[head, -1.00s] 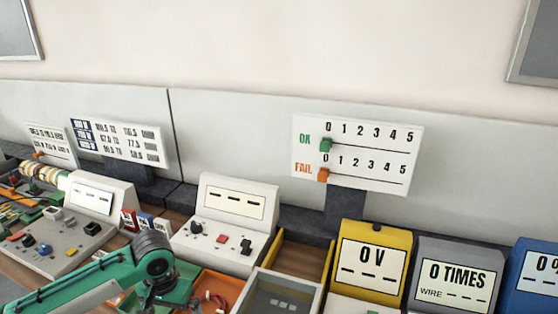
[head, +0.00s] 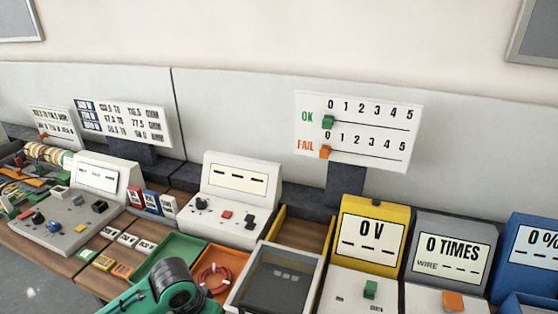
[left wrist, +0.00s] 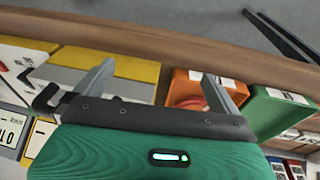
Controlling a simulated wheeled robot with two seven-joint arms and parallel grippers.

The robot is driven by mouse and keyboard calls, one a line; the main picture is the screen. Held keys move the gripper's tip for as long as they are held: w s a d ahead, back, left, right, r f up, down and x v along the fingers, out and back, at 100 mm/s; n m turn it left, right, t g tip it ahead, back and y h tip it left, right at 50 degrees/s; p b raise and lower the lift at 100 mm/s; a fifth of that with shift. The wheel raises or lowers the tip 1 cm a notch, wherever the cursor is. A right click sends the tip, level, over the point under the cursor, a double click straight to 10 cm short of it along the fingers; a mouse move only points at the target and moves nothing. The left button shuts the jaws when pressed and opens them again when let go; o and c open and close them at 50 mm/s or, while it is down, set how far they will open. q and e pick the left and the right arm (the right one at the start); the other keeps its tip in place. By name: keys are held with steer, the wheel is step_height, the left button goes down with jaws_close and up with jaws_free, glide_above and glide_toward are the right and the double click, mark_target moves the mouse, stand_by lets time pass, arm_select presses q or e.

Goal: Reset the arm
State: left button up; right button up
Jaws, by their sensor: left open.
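My left gripper (left wrist: 157,88) is open and empty in the left wrist view, its two grey fingers spread wide apart. It is over the front of the table, near its wooden edge. My right gripper is in neither view.
The OK/FAIL board (head: 385,157) stands behind.

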arm_select(q)
steer(key=s+d+f+t+h, duration=0.2)
steer(key=s+d+f, duration=0.1)
steer(key=s, duration=0.4)
steer(key=s+a+f+n+y, duration=0.2)
steer(key=s+a+f+y, duration=0.15)
steer(key=s+a, duration=0.7)
step_height(320, 180, down, 31)
steer(key=s+g, duration=0.1)
steer(key=s, duration=0.1)
steer(key=s+a+f+g, duration=0.1)
steer(key=s+a+f, duration=0.1)
steer(key=s+f, duration=1.6)
steer(key=shift+s+a+f, duration=0.2)
steer(key=shift+a+f, duration=0.15)
steer(key=shift+f, duration=0.2)
steer(key=shift+y, duration=0.25)
